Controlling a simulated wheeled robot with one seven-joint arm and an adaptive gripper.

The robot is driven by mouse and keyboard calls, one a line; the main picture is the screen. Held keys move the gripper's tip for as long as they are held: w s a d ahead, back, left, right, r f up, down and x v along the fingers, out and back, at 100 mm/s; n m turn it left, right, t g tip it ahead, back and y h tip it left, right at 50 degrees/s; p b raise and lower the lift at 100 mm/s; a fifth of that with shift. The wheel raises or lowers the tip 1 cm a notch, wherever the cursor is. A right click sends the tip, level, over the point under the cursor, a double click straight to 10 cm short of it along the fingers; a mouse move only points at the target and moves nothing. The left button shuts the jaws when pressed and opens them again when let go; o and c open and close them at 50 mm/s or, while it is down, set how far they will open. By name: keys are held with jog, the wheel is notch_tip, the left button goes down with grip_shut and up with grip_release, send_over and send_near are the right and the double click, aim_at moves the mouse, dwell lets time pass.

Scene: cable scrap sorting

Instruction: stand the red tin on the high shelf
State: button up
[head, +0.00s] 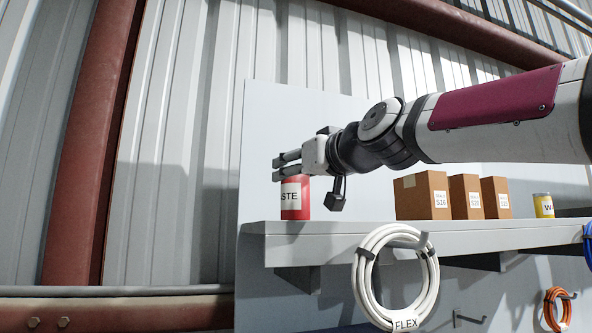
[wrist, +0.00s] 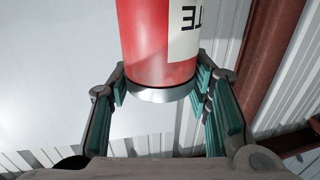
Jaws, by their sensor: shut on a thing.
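The red tin (head: 294,198) has a white label, of which the letters "STE" show. It is upright at the left end of the high shelf (head: 350,237), its base at about the height of the shelf top. I cannot tell whether it touches the shelf. My gripper (head: 286,165) is at the tin's upper end, reaching in from the right. In the wrist view the red tin (wrist: 150,45) with its silver rim sits between the two fingers of my gripper (wrist: 161,86), which are shut on it. The tin's far end is out of that view.
Several cardboard boxes (head: 427,196) and a yellow tin (head: 544,206) stand farther right on the shelf. A white cable coil (head: 361,277) hangs in front of the shelf's edge, and an orange coil (head: 552,310) hangs lower right. The shelf between tin and boxes is clear.

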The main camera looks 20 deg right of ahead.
jog(key=shift+f, duration=0.15)
jog(key=o, duration=1.5)
jog(key=shift+c, duration=0.2)
jog(key=shift+s+d, duration=0.15)
jog(key=shift+s, duration=0.2)
jog(key=s+d+b, duration=0.1)
jog(key=s+d, duration=0.1)
jog(key=s, duration=0.9)
jog(key=shift+s+d, duration=0.1)
jog(key=shift+s, duration=0.05)
